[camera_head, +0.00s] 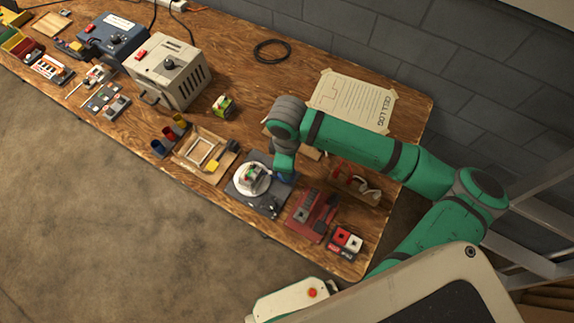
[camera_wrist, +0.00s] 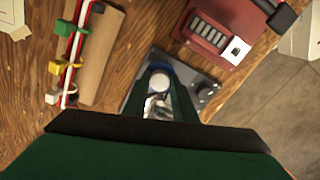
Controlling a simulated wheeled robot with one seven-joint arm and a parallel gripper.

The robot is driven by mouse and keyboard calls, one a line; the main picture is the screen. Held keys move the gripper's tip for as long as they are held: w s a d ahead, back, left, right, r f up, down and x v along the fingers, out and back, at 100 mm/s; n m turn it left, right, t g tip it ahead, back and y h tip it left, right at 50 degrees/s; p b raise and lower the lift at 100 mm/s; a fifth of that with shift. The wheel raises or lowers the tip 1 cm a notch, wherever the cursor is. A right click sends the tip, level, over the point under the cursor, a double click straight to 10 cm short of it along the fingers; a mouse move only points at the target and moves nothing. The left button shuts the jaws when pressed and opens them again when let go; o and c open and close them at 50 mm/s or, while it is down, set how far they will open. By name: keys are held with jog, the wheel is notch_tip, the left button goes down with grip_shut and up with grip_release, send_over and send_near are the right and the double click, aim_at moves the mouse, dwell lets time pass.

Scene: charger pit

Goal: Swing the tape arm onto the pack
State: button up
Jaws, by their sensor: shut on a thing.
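A dark fixture plate (camera_head: 246,199) lies near the table's front edge. My gripper (camera_head: 284,173) is at the back right of this plate, pointing down, beside the turntable. In the wrist view my gripper (camera_wrist: 162,92) has its fingers around a pale round-topped part with blue behind it, which looks like the tape arm (camera_wrist: 160,81). The plate also shows there (camera_wrist: 207,92). My green arm and fingers hide most of the tape arm.
A red device (camera_head: 314,212) and a red-and-white block stand right of the plate. A wooden tray (camera_head: 185,162) with a frame is on the left. A rack with red and white leads (camera_head: 359,185) stands behind on the right. Bare table lies around the black cable ring.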

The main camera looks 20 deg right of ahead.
jog(key=shift+n, duration=0.6)
jog(key=o, duration=1)
jog(key=shift+o, duration=0.2)
notch_tip(320, 180, up, 11)
jog(key=shift+f, duration=0.1)
